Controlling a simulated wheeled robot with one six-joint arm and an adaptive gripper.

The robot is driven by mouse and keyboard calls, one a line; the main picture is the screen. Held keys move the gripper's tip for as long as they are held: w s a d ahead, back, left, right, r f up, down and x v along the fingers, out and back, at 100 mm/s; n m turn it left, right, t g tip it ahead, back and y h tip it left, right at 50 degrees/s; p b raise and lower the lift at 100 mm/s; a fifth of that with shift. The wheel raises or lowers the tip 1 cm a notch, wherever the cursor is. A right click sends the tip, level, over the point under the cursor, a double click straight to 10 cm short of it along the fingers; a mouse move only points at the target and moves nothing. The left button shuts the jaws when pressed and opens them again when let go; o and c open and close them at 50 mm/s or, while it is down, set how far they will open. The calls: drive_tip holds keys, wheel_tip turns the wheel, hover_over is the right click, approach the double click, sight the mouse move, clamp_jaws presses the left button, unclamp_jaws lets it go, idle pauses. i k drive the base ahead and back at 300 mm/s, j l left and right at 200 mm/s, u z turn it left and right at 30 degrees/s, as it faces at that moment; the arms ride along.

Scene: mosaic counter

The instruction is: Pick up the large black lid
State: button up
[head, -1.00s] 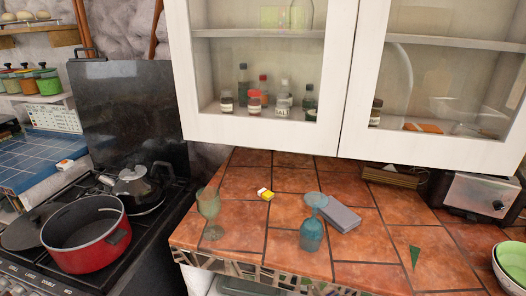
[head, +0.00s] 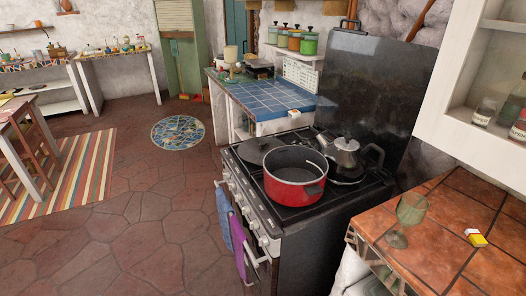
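A large dark round lid (head: 256,150) lies on the stove top at its back left, beside a red pot (head: 293,186). The pot partly covers the lid's right side from this angle. The pot is uncovered, and its dark inside shows. My gripper is not in view, so its state does not show.
A metal kettle (head: 344,151) stands on the stove (head: 310,216) behind the pot. Towels (head: 237,246) hang at the stove's front. A tiled counter (head: 440,238) with a green glass (head: 408,213) is at the right. Open stone floor (head: 140,228) lies at the left.

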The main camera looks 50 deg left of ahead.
sight(253, 150)
drive_tip(key=i+j+u, duration=0.25)
drive_tip(key=j+u, duration=0.25)
drive_tip(key=j, duration=0.25)
drive_tip(key=u, duration=1.7)
drive_tip(key=i+l, duration=0.05)
drive_tip(key=l, duration=0.05)
